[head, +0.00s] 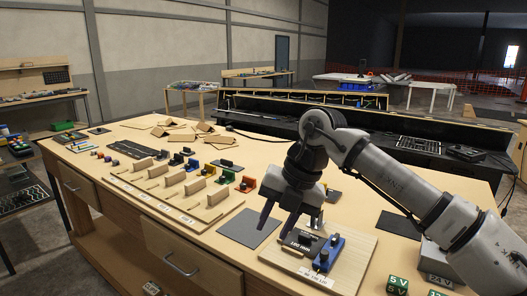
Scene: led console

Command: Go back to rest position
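My gripper (278,221) hangs from the arm that comes in from the right side of the head view. Its two dark purple fingers point down and are spread apart, with nothing visible between them. It is above the wooden workbench (374,196), just behind and left of a light wooden board (345,272). The board carries a blue module (328,254) and a black labelled block (301,241). Whether the fingers touch anything on the board cannot be told. The arm hides part of the bench behind it.
Wooden holders (171,186) with several coloured parts stand left of my gripper. A dark grey mat (248,228) lies beside it. Green 5 V blocks (397,285) and a grey 24 V box (436,262) sit at the right. A black bench (350,124) stands behind.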

